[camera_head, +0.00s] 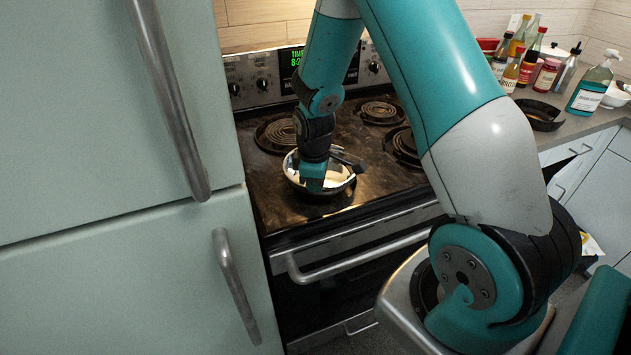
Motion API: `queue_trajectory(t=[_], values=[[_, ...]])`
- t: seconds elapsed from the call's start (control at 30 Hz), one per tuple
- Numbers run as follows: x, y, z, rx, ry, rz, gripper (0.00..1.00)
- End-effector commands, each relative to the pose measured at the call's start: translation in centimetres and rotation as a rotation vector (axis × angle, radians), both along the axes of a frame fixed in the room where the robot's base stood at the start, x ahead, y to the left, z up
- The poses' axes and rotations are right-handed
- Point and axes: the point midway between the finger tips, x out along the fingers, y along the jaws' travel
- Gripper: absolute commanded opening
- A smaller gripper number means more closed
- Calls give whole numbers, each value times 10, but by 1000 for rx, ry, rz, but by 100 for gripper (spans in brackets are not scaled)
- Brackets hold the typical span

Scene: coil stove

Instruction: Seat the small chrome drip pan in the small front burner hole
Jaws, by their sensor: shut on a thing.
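The small chrome drip pan (338,174) is a shiny round bowl over the front left of the stove top (375,184). My gripper (312,186) reaches down into it and is shut on it, apparently at its near side. The fingers and the exact grip are partly hidden by my wrist. The front left burner hole is hidden under the pan and my gripper. I cannot tell whether the pan touches the stove top or hangs just above it.
Coil burners stand at the back left (277,133), back right (380,111) and front right (405,146). Bottles (527,65) and a dark pan (540,114) stand on the right counter. The oven handle (355,256) juts out in front.

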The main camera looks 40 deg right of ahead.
Motion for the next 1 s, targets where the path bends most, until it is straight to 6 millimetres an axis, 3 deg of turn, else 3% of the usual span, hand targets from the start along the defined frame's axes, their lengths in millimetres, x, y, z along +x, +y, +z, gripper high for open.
queue_trajectory(t=[1.0], values=[[0, 0, -25, -1, -1, 0, 0]])
